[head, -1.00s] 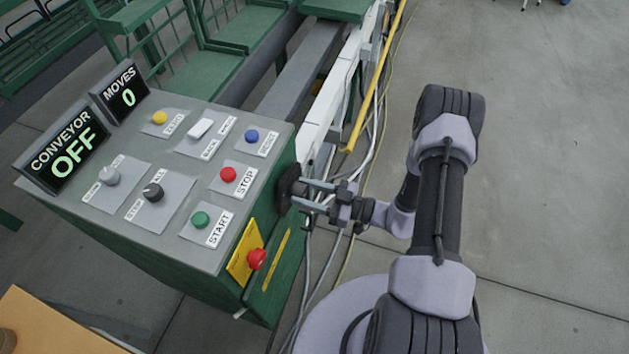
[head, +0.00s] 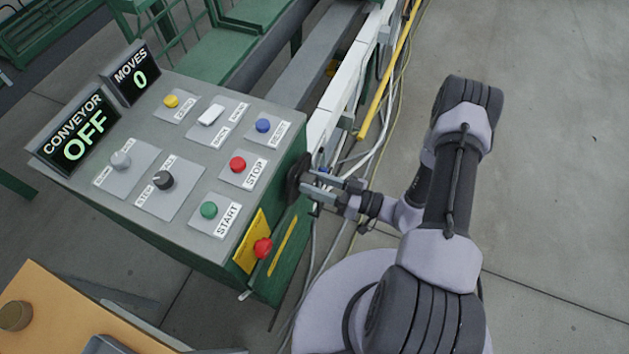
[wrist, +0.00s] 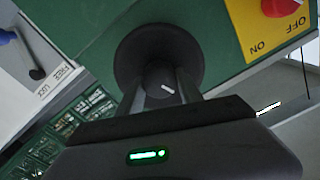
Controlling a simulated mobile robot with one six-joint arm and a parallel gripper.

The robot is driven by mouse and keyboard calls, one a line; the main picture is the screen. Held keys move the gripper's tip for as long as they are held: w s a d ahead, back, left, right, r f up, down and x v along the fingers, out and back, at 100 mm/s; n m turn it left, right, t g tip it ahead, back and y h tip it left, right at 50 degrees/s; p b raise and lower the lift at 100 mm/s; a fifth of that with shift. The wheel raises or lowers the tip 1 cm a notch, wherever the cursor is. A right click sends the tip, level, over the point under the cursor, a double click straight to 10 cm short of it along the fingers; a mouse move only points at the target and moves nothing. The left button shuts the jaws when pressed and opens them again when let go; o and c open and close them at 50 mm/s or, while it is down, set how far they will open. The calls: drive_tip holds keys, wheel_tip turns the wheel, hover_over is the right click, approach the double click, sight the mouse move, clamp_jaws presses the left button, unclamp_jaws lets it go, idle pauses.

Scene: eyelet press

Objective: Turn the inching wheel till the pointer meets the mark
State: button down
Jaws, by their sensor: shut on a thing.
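The inching wheel (head: 297,178) is a dark round disc on the green right side of the control box. In the wrist view the black wheel (wrist: 140,48) fills the upper middle, against the green panel. Its hub carries a short white line (wrist: 167,87), tilted down to the right; I cannot tell whether this is the pointer. My gripper (head: 311,185) reaches in from the right and is shut on the wheel's hub. In the wrist view its two fingers (wrist: 163,87) stand either side of the hub. No separate mark can be made out.
The control box (head: 185,235) has several buttons and knobs on top. Its conveyor display (head: 80,135) reads OFF and the moves display (head: 135,76) reads 0. A red knob on a yellow plate (head: 250,240) sits near the wheel. Cables and a yellow rail (head: 380,95) run behind.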

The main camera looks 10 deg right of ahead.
drive_tip(key=c, duration=0.8)
unclamp_jaws()
drive_tip(key=shift+o, duration=0.2)
drive_tip(key=p+v, duration=0.2)
drive_tip(key=v, duration=1.5)
drive_tip(key=shift+s+d, duration=0.15)
drive_tip(key=shift+s, duration=0.05)
drive_tip(key=shift+r, duration=0.15)
